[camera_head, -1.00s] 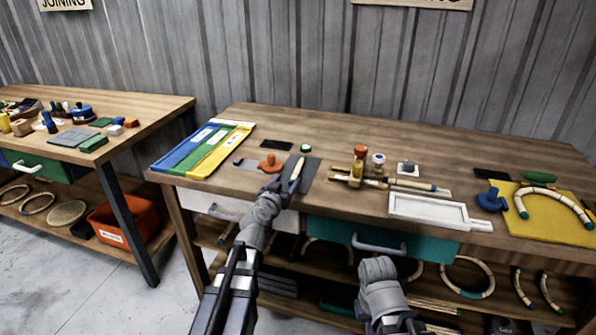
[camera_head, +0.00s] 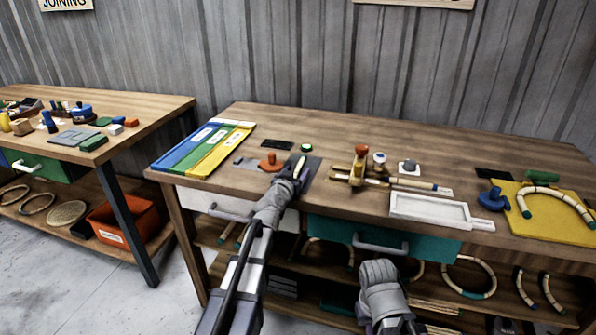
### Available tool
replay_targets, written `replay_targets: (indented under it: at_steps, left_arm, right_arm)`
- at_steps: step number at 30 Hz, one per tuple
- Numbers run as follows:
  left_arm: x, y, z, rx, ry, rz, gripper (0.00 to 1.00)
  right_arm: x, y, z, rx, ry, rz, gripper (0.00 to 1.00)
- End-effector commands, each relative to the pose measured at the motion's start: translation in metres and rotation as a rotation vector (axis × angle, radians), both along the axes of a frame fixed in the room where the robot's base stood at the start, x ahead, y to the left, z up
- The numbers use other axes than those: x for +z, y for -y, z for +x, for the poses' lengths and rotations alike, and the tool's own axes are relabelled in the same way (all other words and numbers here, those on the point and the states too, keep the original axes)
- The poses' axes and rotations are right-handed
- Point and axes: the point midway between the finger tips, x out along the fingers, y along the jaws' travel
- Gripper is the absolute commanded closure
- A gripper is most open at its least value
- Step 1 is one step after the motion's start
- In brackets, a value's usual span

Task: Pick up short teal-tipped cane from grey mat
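The dark grey mat (camera_head: 312,176) lies near the front edge of the middle bench, left of centre. A short pale cane (camera_head: 300,166) shows at the mat's left side, just beyond my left gripper; its near part is hidden by the gripper, and I cannot make out a teal tip. My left gripper (camera_head: 292,178) is over the mat's left part, at the near end of the cane. Its fingers are too small and dark to tell open from shut. My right gripper (camera_head: 378,268) is low in front of the bench, near the teal drawer, its fingers not clearly seen.
An orange knobbed tool (camera_head: 270,163) stands just left of the mat, with colored strips (camera_head: 205,150) beyond. To the right are a wooden tool (camera_head: 357,172), a white tray (camera_head: 430,208) and a yellow mat (camera_head: 550,228). The bench's back is clear.

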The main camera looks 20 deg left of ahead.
Motion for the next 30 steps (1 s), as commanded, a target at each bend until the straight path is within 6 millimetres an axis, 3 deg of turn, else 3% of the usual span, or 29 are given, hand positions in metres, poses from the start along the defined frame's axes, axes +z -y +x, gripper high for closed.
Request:
replay_targets:
  at_steps: [2,17,30]
  left_arm:
    - [0.0000,-0.0001,-0.0002,0.000,0.000,0.000,0.43]
    - [-0.0001,-0.0002,-0.0003,0.000,0.000,0.000,0.99]
    - [0.0000,-0.0003,-0.0003,0.000,0.000,0.000,1.00]
  right_arm:
    - [0.0001,0.0000,0.0000,0.000,0.000,0.000,1.00]
    - [0.0000,0.0000,0.0000,0.000,0.000,0.000,1.00]
    - [0.0001,0.0000,0.0000,0.000,0.000,0.000,1.00]
